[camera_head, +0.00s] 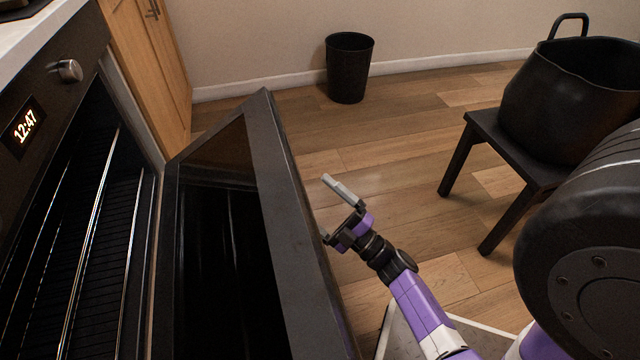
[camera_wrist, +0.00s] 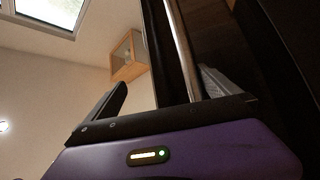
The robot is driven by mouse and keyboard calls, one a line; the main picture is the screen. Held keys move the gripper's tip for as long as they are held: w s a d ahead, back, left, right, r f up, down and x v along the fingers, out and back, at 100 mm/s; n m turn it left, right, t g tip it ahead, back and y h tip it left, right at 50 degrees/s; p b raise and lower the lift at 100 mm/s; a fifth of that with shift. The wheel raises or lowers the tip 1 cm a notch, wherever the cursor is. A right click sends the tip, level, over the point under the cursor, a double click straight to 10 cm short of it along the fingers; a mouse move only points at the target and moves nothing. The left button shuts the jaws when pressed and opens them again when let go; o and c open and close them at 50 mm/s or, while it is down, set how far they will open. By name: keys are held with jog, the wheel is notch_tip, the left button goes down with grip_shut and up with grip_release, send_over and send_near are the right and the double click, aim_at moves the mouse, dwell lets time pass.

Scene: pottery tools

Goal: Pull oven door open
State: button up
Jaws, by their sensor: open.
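The dark oven (camera_head: 95,60) stands at the left in the head view, with a lit clock reading 12:47. Its door (camera_head: 280,200) stands well away from the oven front, tilted outward, so the inside with its metal racks (camera_head: 92,230) shows. My gripper (camera_head: 336,212) is at the outer face of the door, partly hidden behind the door's edge. In the wrist view my gripper (camera_wrist: 165,90) is open, with the shiny handle bar (camera_wrist: 180,45) running between its two fingers. I cannot tell whether a finger touches the bar.
A black bin (camera_head: 349,68) stands by the back wall. A dark stool (camera_head: 515,150) with a large black bag-like container (camera_head: 570,105) stands at the right. Wooden floor (camera_head: 400,150) lies clear between them and the door. A wooden cabinet (camera_head: 150,60) adjoins the oven.

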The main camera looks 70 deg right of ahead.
jog(key=shift+s+d+r+h, duration=0.15)
jog(key=shift+d+r+h, duration=0.1)
jog(key=shift+r, duration=0.55)
jog(key=shift+s+d+r+h, duration=0.15)
jog(key=shift+d+r+h, duration=0.1)
jog(key=shift+r, duration=0.5)
jog(key=shift+w+a+f+y, duration=0.3)
jog(key=shift+a+y, duration=0.1)
jog(key=shift+a, duration=0.15)
jog(key=shift+c, duration=0.2)
jog(key=shift+f, duration=0.1)
jog(key=shift+b+v, duration=0.45)
jog(key=shift+v, duration=1.25)
jog(key=shift+c, duration=1)
jog(key=shift+s+a+f, duration=0.15)
jog(key=shift+a+f, duration=0.05)
jog(key=shift+f, duration=0.05)
jog(key=c, duration=0.4)
jog(key=shift+o, duration=0.2)
jog(key=shift+w+a+f+b+v, duration=0.15)
jog(key=shift+b+v, duration=0.2)
jog(key=shift+v, duration=0.45)
jog(key=shift+a+f+b+v, duration=0.1)
jog(key=shift+b+v, duration=0.25)
jog(key=shift+v, duration=0.45)
jog(key=shift+w+a+f+b+v, duration=0.15)
jog(key=shift+b+v, duration=0.2)
jog(key=shift+v, duration=0.45)
